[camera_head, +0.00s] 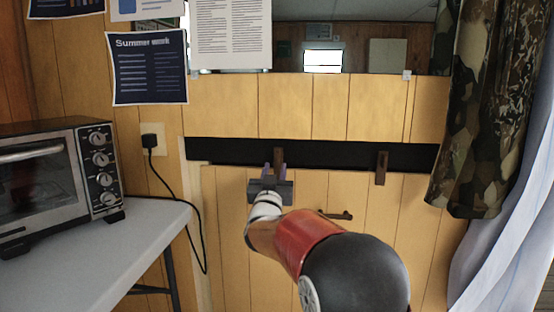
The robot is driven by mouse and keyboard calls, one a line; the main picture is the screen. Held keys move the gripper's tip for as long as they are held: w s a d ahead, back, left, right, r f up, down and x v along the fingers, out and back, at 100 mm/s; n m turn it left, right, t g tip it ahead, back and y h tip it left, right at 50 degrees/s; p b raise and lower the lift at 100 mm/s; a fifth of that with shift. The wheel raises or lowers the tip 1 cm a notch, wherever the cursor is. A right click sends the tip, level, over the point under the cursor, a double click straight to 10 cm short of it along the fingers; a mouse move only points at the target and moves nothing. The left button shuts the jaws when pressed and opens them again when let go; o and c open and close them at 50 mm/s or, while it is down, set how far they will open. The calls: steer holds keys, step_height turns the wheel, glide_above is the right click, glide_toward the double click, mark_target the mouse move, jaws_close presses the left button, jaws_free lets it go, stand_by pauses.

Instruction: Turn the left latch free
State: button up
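The left latch (279,155) is a narrow dark brown bar standing upright across the lower edge of a black strip on the wood-panelled wall. The gripper body hides what is directly below. The right latch (381,168), a similar brown upright bar, hangs over the strip's lower edge further right, with nothing touching it.
A dark handle (338,215) sits on the panel below the latches, close to my arm. A toaster oven (52,170) stands on a grey table (110,245) at the left. A camouflage curtain (480,110) hangs at the right. A black cord (172,195) hangs from the wall socket.

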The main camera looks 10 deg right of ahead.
mark_target(277, 161)
steer(key=shift+p+x, duration=0.5)
steer(key=shift+x, duration=2.3)
jaws_close()
